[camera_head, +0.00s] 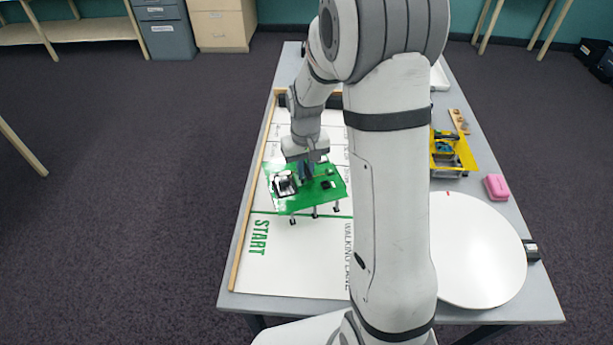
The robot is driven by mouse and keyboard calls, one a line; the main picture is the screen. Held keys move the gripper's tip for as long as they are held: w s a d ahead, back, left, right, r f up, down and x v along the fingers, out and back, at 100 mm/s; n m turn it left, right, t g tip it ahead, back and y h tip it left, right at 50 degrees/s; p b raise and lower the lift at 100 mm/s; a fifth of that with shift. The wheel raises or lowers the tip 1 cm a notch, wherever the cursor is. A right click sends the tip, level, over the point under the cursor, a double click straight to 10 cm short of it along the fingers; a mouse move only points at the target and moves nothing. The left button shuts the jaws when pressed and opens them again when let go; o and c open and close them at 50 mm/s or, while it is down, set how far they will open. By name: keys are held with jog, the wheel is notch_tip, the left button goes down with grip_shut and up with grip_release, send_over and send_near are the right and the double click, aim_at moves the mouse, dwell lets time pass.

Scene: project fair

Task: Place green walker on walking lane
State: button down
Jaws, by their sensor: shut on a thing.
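The green walker (296,203) is a flat green plate with small parts on top and short dark-tipped legs below. My gripper (307,172) is above it, shut on a part on its top; the fingertips are partly hidden. The walker is over the white walking lane (295,265), near the green START line, with its legs toward the lane's near part. I cannot tell whether its feet touch the lane. My arm hides the lane's right side.
A wooden strip (248,222) edges the lane's left side. On the table's right are a white round disc (472,250), a yellow walker-like build (456,153), a pink block (496,187) and a small wooden piece (459,121). The lane's near part is clear.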

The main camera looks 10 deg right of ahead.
jog(key=shift+f, duration=1.85)
jog(key=shift+f, duration=0.2)
jog(key=c, duration=1.5)
grip_release()
jog(key=shift+o, duration=0.2)
jog(key=shift+r, duration=0.1)
